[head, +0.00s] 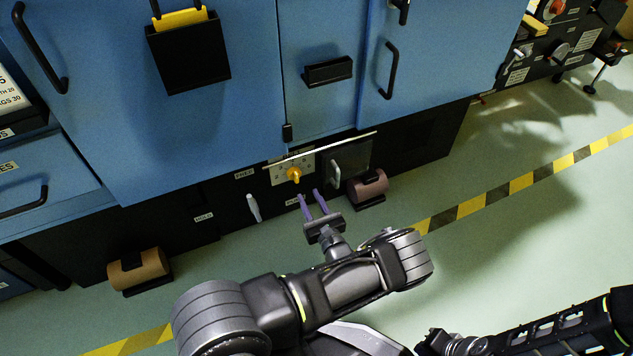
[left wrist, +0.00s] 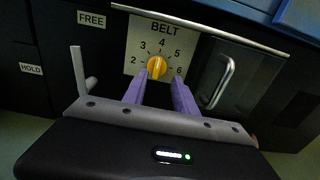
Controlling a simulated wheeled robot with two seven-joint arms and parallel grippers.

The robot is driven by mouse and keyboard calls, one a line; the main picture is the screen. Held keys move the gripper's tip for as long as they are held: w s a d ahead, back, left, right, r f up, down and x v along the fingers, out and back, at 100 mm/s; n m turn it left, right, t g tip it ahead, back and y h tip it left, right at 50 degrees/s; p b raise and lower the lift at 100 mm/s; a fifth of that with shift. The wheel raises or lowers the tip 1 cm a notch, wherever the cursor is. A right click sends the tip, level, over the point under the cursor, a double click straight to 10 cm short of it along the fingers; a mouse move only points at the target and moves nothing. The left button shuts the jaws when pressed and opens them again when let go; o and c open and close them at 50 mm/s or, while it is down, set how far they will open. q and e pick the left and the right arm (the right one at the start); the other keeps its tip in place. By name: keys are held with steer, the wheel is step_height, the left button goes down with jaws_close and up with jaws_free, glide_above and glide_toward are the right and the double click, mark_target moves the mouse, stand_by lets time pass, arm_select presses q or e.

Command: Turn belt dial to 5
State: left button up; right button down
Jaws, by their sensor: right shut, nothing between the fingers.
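The yellow belt dial (left wrist: 157,67) sits on a pale plate (left wrist: 133,40) labelled BELT, with numbers 2 to 6 around it. Its ridge runs nearly upright, with the upper end appearing to face 4. The dial also shows low on the cabinet in the head view (head: 293,174). My left gripper (head: 311,195) is open, its two purple fingers apart and pointing at the dial. In the left wrist view the fingers (left wrist: 160,80) appear below and either side of the dial; I cannot tell whether they touch it. Only my right arm shows at lower right; its fingers are not visible.
A pale rail (left wrist: 200,28) runs above the plate. A handle (left wrist: 222,82) stands right of the dial, and a pale lever (head: 254,208) to its left. Brown rolls lie at left (head: 139,269) and right (head: 368,187). Green floor (head: 480,230) is clear, with striped tape.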

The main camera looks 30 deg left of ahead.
mark_target(297, 177)
arm_select(q)
steer(key=shift+s+a, duration=0.1)
steer(key=b+x, duration=0.2)
steer(key=x, duration=0.5)
steer(key=shift+s+f, duration=0.1)
steer(key=shift+f, duration=0.05)
steer(key=shift+w+a, duration=0.25)
steer(key=shift+a, duration=0.15)
steer(key=shift+c, duration=0.3)
jaws_close()
